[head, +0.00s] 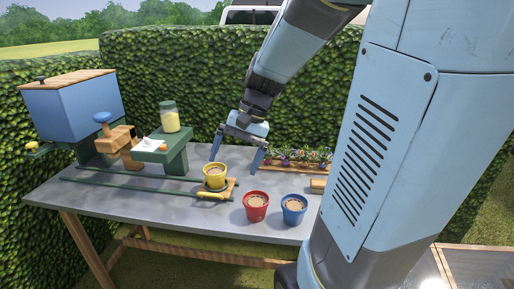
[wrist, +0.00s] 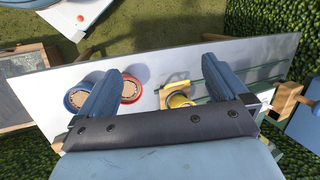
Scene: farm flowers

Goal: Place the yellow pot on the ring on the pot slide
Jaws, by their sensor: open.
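The yellow pot (head: 215,178), filled with soil, stands upright on the wooden plate of the pot slide (head: 231,189) on the grey table. The ring under it is too small and covered to make out. A yellow handle (head: 211,195) sticks out at the plate's front. My gripper (head: 235,162) is open and empty, above and behind the pot, apart from it. In the wrist view the yellow pot (wrist: 180,100) shows beyond the space between my fingers, partly hidden by the gripper body, with the wooden plate (wrist: 170,88) beside it.
A red pot (head: 256,205) and a blue pot (head: 293,209) stand right of the slide. Green rails (head: 125,190) run left along the table. A green stand with a jar (head: 169,117) and a blue hopper (head: 72,107) are at left. A flower planter (head: 290,163) lies behind.

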